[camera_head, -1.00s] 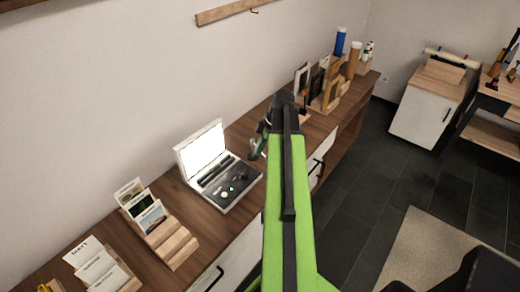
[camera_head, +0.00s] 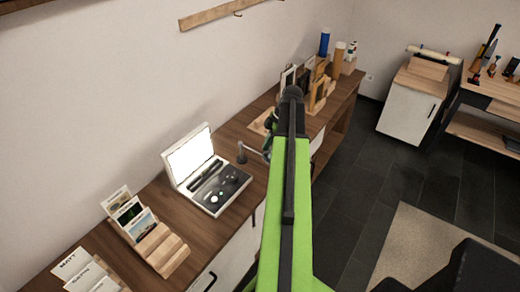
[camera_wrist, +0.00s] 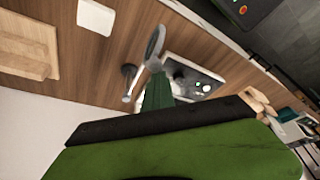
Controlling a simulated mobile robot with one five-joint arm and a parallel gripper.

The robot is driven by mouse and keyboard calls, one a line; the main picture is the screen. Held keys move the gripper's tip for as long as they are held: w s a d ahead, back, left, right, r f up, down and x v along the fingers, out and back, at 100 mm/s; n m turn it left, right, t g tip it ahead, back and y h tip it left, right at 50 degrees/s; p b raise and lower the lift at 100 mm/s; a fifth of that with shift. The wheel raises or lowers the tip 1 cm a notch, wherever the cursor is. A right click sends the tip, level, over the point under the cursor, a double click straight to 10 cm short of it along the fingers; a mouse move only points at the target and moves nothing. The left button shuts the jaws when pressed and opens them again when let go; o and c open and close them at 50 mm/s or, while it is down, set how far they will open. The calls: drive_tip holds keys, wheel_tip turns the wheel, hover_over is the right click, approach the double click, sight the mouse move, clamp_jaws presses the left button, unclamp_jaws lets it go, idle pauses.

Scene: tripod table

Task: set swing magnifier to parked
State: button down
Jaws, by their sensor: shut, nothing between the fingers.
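The swing magnifier shows in the head view as a small grey post (camera_head: 241,153) on the wooden counter, with a thin arm reaching right towards my arm. In the wrist view its short dark post (camera_wrist: 129,78) and grey lens ring (camera_wrist: 155,45) stand close to my gripper (camera_wrist: 157,90). The ring is seen at a slant beyond the green fingertips. I cannot tell whether the fingers touch it. My gripper is shut and holds nothing. In the head view it is mostly hidden behind my green arm.
An open white case (camera_head: 207,174) with dark tools lies on the counter left of the post. A wooden card rack (camera_head: 150,238) stands nearer. Wooden holders, a blue bottle (camera_head: 324,43) and small frames stand at the far end. Bare counter surrounds the post.

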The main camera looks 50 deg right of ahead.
idle(0.3)
wheel_tip(320, 180, up, 10)
drive_tip(key=p, duration=1)
drive_tip(key=shift+a+r, duration=0.15)
drive_tip(key=shift+r, duration=0.05)
drive_tip(key=shift+f, duration=0.1)
